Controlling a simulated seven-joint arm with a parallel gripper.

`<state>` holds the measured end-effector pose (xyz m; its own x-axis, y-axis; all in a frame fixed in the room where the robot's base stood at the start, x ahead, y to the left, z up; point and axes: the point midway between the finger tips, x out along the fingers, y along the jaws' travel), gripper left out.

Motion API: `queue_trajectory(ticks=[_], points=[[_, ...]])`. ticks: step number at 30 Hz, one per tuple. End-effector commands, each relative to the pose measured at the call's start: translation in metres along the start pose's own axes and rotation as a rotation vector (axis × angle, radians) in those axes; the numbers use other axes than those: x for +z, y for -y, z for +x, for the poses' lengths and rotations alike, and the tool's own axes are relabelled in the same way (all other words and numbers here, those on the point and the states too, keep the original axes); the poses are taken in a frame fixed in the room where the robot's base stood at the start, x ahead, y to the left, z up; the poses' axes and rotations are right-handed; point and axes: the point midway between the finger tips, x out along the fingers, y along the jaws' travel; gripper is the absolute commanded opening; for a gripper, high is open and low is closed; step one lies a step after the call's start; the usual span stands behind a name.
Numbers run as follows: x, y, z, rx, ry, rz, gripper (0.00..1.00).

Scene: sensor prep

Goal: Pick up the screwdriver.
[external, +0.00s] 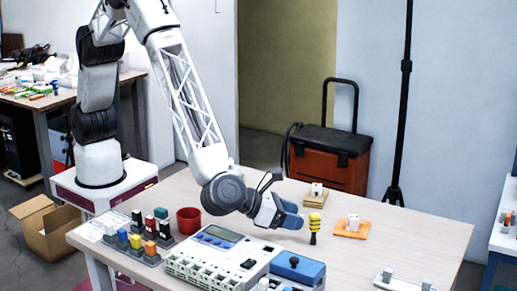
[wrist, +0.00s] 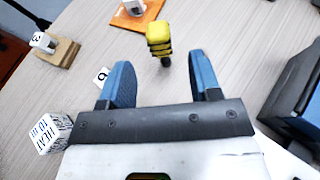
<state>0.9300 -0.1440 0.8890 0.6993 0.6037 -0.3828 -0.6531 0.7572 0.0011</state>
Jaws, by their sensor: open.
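The screwdriver (external: 314,228) has a yellow and black handle. It stands upright, handle up, on the table near its middle right in the external view. In the wrist view the screwdriver (wrist: 160,40) is ahead of the fingertips, roughly centred between them. My gripper (wrist: 163,75) has two blue fingers spread apart with nothing between them. In the external view my gripper (external: 291,214) is just left of the screwdriver, low over the table. The screwdriver's lower end shows only as a short dark part.
An orange pad (external: 351,231) with a white block lies right of the screwdriver. A wooden block (external: 320,199) stands behind. A grey device (external: 222,256) and a blue box (external: 298,268) sit in front. A red cup (external: 188,220) is left. The table's right side is fairly clear.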

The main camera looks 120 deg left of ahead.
Motion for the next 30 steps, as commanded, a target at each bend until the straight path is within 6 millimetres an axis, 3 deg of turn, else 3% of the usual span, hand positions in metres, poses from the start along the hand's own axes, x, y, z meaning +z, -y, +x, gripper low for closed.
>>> queue_trajectory(ticks=[5,19,30], points=[[0.001,0.000,0.012,0.001,0.001,-0.001,0.57],[0.000,0.000,0.017,0.001,0.000,-0.001,0.57],[-0.001,-0.001,0.052,0.001,-0.001,0.000,0.57]])
